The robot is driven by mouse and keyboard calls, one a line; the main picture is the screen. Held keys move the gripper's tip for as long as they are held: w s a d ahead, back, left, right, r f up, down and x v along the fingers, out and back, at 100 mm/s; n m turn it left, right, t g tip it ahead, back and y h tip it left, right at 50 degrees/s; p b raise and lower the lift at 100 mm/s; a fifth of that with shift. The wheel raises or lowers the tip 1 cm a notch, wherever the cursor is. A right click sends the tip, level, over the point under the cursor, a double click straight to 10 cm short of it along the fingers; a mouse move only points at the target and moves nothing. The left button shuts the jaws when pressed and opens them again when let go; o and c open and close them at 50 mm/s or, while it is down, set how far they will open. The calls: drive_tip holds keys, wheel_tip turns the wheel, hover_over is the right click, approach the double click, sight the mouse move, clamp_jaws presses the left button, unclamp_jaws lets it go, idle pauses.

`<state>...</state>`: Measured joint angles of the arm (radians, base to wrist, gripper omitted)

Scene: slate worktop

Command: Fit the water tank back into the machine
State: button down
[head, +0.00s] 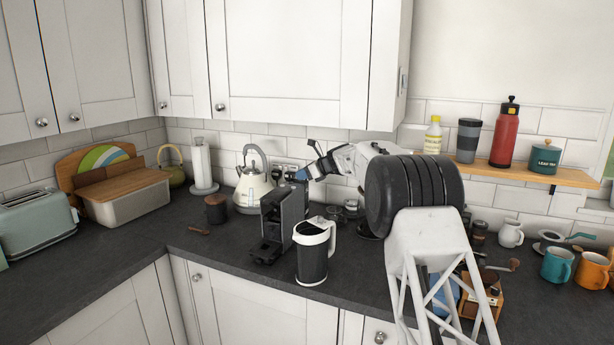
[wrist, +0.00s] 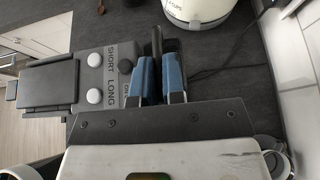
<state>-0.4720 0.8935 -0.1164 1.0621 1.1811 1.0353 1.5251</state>
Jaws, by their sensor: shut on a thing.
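The coffee machine (head: 291,212) stands on the worktop, a dark upright box with a grey side. In the wrist view its grey top (wrist: 108,72) has round buttons marked SHORT and LONG. My gripper (head: 303,174) is at the top of the machine, with blue fingers. In the wrist view my gripper (wrist: 159,78) is shut on a narrow black upright part, which looks like the water tank (wrist: 156,42), right beside the machine's button end. Most of the tank is hidden by the fingers and the machine, so I cannot tell whether it is seated.
A black and white jug (head: 312,254) stands close in front of the machine. A cream kettle (head: 252,188) and a dark canister (head: 216,209) stand to its left. Small jars (head: 338,213) are to the right, near my arm. The worktop's front left is clear.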

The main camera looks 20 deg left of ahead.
drive_tip(key=shift+f, duration=1.05)
drive_tip(key=shift+r, duration=0.1)
idle(0.7)
drive_tip(key=c, duration=1.2)
unclamp_jaws()
drive_tip(key=shift+o, duration=0.4)
drive_tip(key=shift+f, duration=0.2)
drive_tip(key=v, duration=0.8)
drive_tip(key=shift+r, duration=0.15)
